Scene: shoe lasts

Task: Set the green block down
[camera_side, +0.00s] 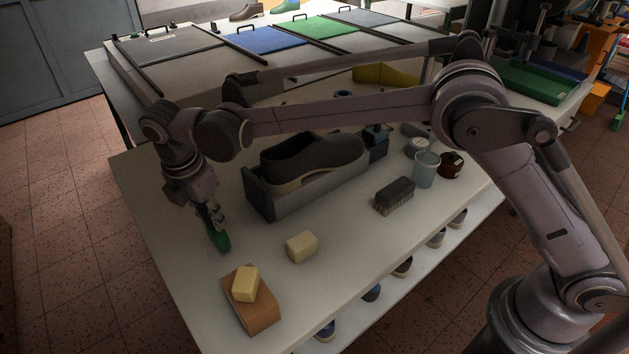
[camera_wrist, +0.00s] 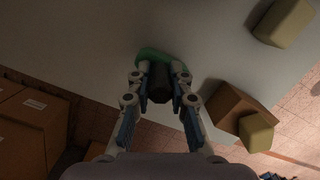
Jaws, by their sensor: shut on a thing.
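The green block (camera_side: 219,241) is at the end of my gripper (camera_side: 213,214), over the left side of the white table in the side view. In the wrist view the green block (camera_wrist: 160,58) shows at the tips of my gripper (camera_wrist: 160,75), with a dark part between the fingers. The gripper is shut on the block. I cannot tell for certain whether the block touches the table top or hangs just above it.
A cream block (camera_side: 301,246) lies right of the gripper. A yellow block (camera_side: 246,284) rests on a brown block (camera_side: 256,309) near the front edge. A dark shoe (camera_side: 312,158) sits in a grey holder (camera_side: 318,189) behind. A brush (camera_side: 394,195) lies farther right. The white table (camera_side: 190,283) is bare nearby.

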